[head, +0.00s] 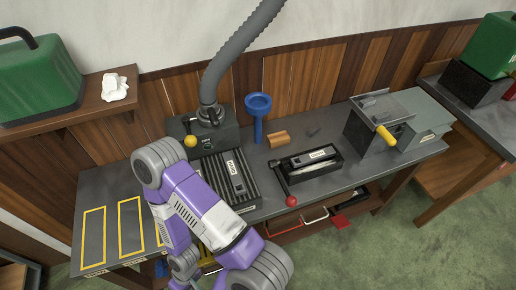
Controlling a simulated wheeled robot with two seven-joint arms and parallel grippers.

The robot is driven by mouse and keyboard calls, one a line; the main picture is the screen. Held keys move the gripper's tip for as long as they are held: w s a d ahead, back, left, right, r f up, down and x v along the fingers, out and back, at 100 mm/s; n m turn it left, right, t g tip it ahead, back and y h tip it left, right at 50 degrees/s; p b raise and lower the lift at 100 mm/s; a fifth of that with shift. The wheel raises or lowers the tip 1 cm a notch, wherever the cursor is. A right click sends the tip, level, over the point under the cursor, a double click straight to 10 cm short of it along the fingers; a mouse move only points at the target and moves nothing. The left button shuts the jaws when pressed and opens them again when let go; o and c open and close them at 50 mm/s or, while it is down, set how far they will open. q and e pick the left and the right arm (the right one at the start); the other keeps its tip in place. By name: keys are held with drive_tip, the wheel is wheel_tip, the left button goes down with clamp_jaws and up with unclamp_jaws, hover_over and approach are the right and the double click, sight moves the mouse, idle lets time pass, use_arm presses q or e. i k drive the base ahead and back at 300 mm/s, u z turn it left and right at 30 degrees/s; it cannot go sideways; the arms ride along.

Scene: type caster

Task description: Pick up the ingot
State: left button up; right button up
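No thing here can be told as the ingot with certainty. A small dark grey piece (313,132) lies at the back of the workbench, and a tan-brown block (278,138) lies to its left. Both are small in the picture, and nothing touches either of them. One of my purple and grey arms reaches in from the bottom, bends over the left part of the bench and folds back down. Its gripper cannot be made out. My other arm is out of the picture.
On the workbench (110,190) stand a dark machine with a grey hose (211,85), a ribbed plate (240,188), a blue funnel (258,104), a black tray (311,161) with a red-knobbed lever and a grey box with a yellow handle (386,136).

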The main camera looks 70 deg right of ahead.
sight(305, 160)
drive_tip(key=u, duration=0.45)
drive_tip(key=k, duration=1.4)
drive_tip(key=z, duration=1.65)
drive_tip(key=i, duration=0.4)
